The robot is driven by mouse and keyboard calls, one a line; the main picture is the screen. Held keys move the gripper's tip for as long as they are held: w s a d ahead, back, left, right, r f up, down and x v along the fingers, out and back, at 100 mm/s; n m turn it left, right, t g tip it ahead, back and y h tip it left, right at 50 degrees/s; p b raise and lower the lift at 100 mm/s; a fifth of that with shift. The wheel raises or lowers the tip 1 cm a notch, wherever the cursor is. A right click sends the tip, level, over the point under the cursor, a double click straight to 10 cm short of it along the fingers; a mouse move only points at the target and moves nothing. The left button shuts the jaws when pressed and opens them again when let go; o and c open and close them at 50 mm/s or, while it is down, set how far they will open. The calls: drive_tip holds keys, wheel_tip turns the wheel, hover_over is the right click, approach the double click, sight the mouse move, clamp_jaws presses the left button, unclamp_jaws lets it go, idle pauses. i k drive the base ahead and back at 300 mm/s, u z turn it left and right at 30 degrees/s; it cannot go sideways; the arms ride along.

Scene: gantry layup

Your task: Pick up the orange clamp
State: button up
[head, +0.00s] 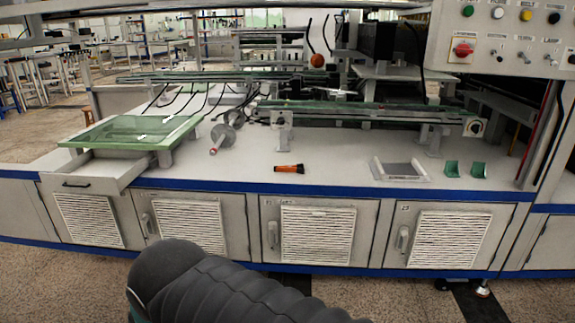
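A small orange item with black ends (289,169) lies on the white bench top, near its blue front edge, a little right of the middle in the head view. It is the only bench-top item of that shape and looks like the orange clamp, but it is too small for me to make out jaws. Nothing touches it. A dark ribbed part of my arm shows at the bottom, in front of the bench. My gripper is not in view.
A green-framed panel (82,142) stands at left above an open drawer (100,172). A grey disc (223,136), a shallow tray (378,172) and green blocks (479,170) sit on the bench. A gantry rail (375,112) crosses behind. A control panel (500,35) hangs upper right.

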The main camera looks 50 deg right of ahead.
sight(299, 168)
drive_tip(key=z, duration=0.5)
drive_tip(key=i, duration=1.25)
drive_tip(key=z, duration=1.3)
drive_tip(key=i, duration=0.45)
drive_tip(key=z, duration=0.2)
